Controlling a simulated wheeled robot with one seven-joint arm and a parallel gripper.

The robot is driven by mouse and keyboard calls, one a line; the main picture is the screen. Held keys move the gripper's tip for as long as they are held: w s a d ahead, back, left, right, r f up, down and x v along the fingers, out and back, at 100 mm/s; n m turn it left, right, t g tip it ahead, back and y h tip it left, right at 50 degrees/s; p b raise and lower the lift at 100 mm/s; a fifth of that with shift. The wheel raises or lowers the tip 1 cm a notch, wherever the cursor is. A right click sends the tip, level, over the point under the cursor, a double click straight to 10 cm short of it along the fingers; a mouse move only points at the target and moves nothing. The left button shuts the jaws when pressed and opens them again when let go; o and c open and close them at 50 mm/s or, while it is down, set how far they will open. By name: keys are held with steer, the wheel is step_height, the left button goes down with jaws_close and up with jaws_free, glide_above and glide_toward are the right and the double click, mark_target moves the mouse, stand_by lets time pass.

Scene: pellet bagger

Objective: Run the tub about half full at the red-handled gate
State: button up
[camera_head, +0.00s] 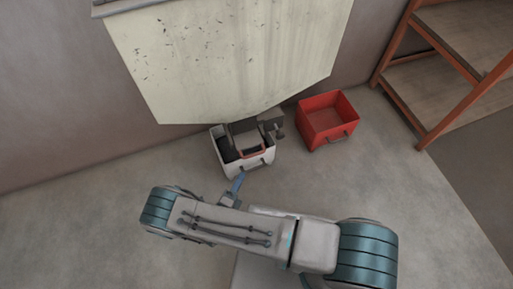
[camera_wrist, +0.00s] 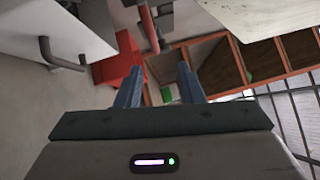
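The pale hopper (camera_head: 225,55) hangs at the back, with a grey gate outlet (camera_head: 247,138) at its lower end. A red bar, apparently the gate handle (camera_head: 254,154), shows at the outlet; a red bar (camera_wrist: 148,28) also shows ahead of the fingers in the wrist view. A white tub (camera_head: 262,165) stands on the floor under the outlet. Its inside is dark and partly covered, so I cannot tell its fill. My gripper (camera_head: 237,183) is just in front of the tub. In the wrist view its blue fingers (camera_wrist: 160,88) are apart, with nothing held between them.
A red tub (camera_head: 325,136) stands on the floor right of the white tub; it looks empty. An orange-framed shelf (camera_head: 428,98) stands at the right. A wall runs behind the hopper. The floor (camera_head: 90,215) at the left and front is clear.

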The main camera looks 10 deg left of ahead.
steer(key=n+b, duration=0.1)
steer(key=b, duration=0.1)
glide_toward(247, 138)
steer(key=w+d, duration=0.5)
steer(key=d, duration=0.2)
steer(key=shift+r+y, duration=0.3)
steer(key=shift+r, duration=0.2)
steer(key=shift+c, duration=0.3)
jaws_close()
steer(key=shift+w+a, duration=0.1)
